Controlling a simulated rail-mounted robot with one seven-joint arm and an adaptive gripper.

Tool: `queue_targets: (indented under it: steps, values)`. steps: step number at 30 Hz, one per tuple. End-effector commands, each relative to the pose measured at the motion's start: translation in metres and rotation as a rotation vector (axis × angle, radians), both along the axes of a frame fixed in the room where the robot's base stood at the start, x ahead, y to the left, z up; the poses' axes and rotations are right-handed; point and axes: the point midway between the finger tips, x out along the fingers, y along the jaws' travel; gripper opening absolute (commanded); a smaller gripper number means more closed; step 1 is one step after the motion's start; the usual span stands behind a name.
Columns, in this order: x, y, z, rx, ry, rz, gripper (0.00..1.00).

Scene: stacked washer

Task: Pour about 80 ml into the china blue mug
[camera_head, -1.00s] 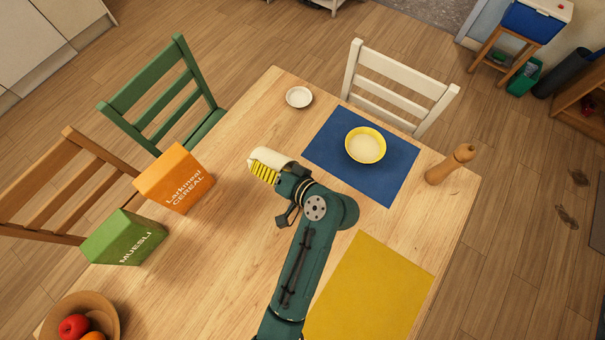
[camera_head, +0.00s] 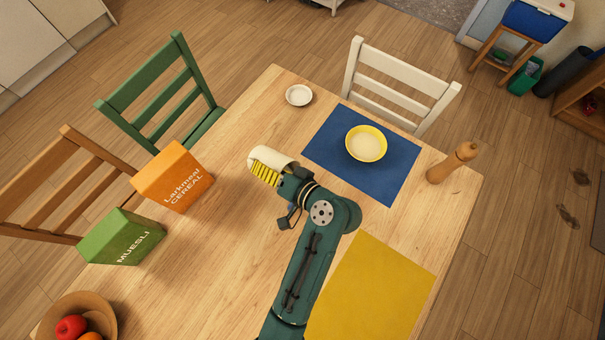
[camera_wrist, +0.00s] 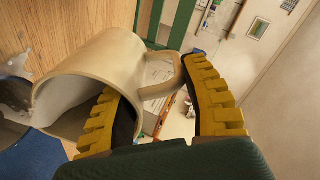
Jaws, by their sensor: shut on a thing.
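My gripper (camera_head: 275,172) is above the middle of the table, its yellow fingers at a cream jug (camera_head: 264,153). No china blue mug shows clearly in the head view; my arm hides part of the table.
A yellow bowl (camera_head: 366,143) sits on a blue placemat (camera_head: 390,187). A small white dish (camera_head: 299,95), a pepper mill (camera_head: 452,164), cereal box (camera_head: 172,178), muesli box (camera_head: 122,238) and fruit bowl (camera_head: 103,315) stand around. A yellow placemat (camera_head: 375,285) lies front right.

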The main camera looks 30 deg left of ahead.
Motion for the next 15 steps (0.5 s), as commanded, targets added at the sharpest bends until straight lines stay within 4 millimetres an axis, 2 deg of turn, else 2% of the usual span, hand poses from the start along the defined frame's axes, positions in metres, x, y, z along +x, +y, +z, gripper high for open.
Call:
queue_targets:
  steps: [8,10,12,13,15]
  values:
    - [0.0,-0.004,0.003,0.033,-0.009,-0.001,0.07]
    - [0.001,0.004,0.014,-0.016,-0.007,0.006,0.07]
    - [0.003,0.016,0.029,-0.142,0.011,0.009,0.07]
    - [0.003,0.018,0.013,-0.192,0.023,0.008,0.07]
    - [0.005,0.019,0.0,-0.249,0.036,0.001,0.07]
